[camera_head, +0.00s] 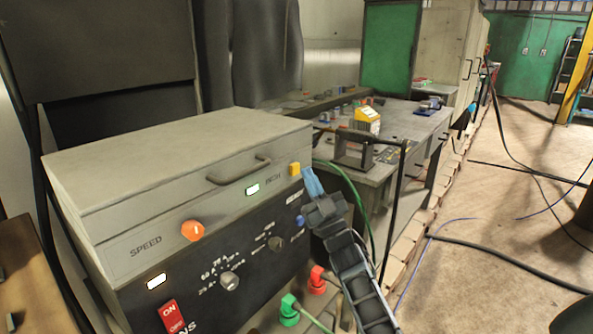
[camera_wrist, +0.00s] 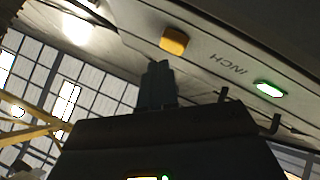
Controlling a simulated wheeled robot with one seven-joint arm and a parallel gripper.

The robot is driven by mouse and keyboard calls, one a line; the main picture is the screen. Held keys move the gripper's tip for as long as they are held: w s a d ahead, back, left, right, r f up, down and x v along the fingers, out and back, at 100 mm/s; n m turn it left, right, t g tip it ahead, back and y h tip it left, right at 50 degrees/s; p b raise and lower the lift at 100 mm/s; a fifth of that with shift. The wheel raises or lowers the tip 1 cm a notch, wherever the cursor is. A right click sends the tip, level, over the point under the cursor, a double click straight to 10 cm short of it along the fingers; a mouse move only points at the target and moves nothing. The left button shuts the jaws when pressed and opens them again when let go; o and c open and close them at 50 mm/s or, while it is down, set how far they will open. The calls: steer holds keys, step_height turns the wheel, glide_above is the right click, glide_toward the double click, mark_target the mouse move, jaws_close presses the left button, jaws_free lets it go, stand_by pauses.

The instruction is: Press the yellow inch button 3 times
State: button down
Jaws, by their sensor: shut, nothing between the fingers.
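The yellow inch button (camera_head: 294,169) sits at the upper right of the grey control box's front, beside the word INCH and a lit green-white lamp (camera_head: 253,189). In the wrist view the yellow button (camera_wrist: 173,41) shows upside down near the top, with the lamp (camera_wrist: 269,89) to its right. My gripper (camera_head: 311,180) is shut and empty, just below and right of the button in the head view. In the wrist view the gripper tips (camera_wrist: 158,66) appear just under the button, with a small gap in the picture. I cannot tell whether they touch it.
The control box also carries an orange SPEED knob (camera_head: 192,231), a grey dial (camera_head: 230,281), a red ON/OFF switch (camera_head: 172,315) and a drawer-like handle (camera_head: 240,172). Red (camera_head: 317,280) and green (camera_head: 289,311) plugs stick out low near my arm. A cluttered workbench stands behind.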

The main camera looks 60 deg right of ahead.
steer(key=shift+w, duration=0.1)
steer(key=shift+w+d+b, duration=0.1)
steer(key=shift+w+b, duration=0.2)
steer(key=shift+w+d+b, duration=0.15)
steer(key=shift+w+b, duration=0.2)
steer(key=shift+w, duration=0.15)
stand_by(0.8)
steer(key=shift+s, duration=0.15)
steer(key=shift+s+a+p, duration=0.25)
steer(key=shift+s+p, duration=0.15)
steer(key=shift+s, duration=0.35)
steer(key=shift+s+a+p, duration=0.2)
steer(key=shift+s+p, duration=0.1)
steer(key=shift+s, duration=0.5)
steer(key=shift+s+a+p, duration=0.2)
steer(key=shift+s+p, duration=0.05)
steer(key=shift+s, duration=0.6)
steer(key=shift+s+a+p, duration=0.2)
steer(key=shift+s+p, duration=0.1)
steer(key=shift+s, duration=0.5)
stand_by(0.9)
